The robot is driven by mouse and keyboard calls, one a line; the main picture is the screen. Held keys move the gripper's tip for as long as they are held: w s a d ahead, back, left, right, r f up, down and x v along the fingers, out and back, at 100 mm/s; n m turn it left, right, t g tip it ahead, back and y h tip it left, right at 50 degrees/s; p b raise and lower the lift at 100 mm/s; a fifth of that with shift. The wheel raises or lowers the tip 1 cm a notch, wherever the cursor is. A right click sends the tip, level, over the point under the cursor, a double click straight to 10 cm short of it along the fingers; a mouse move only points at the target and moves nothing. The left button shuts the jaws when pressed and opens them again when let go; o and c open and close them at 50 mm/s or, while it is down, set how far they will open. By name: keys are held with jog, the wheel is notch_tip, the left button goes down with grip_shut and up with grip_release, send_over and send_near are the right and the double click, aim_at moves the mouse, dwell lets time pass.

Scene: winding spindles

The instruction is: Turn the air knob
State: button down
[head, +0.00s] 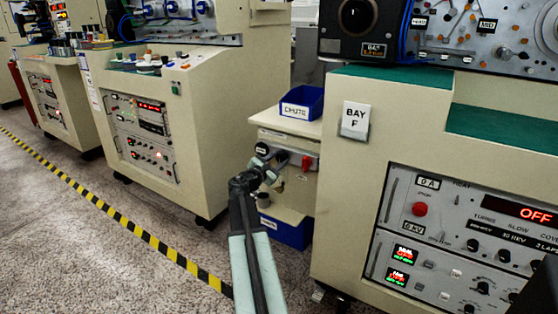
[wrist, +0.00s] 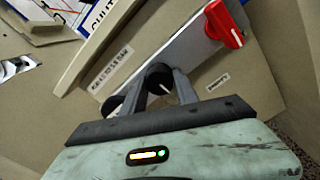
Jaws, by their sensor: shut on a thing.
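A round black knob (wrist: 158,74) with a white pointer line sits on the grey strip of a small cream cabinet. In the wrist view my gripper (wrist: 160,88) has its two dark fingers on either side of this knob, shut on it. The pointer slants to the lower right in that view. In the head view my gripper (head: 270,168) reaches the front of the small cabinet between the two large machines, and the fingers and arm partly hide the knob there. The small labels by the knob are too blurred to read surely.
A red handle (wrist: 226,24) is on the same strip, right of the knob; it also shows in the head view (head: 306,163). A blue bin (head: 302,102) stands on the cabinet top. The Bay F machine (head: 345,190) stands close on the right. Floor at left is clear.

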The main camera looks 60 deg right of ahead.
jog(key=shift+m, duration=0.5)
jog(key=c, duration=0.9)
grip_release()
jog(key=shift+c, duration=0.2)
jog(key=a, duration=0.8)
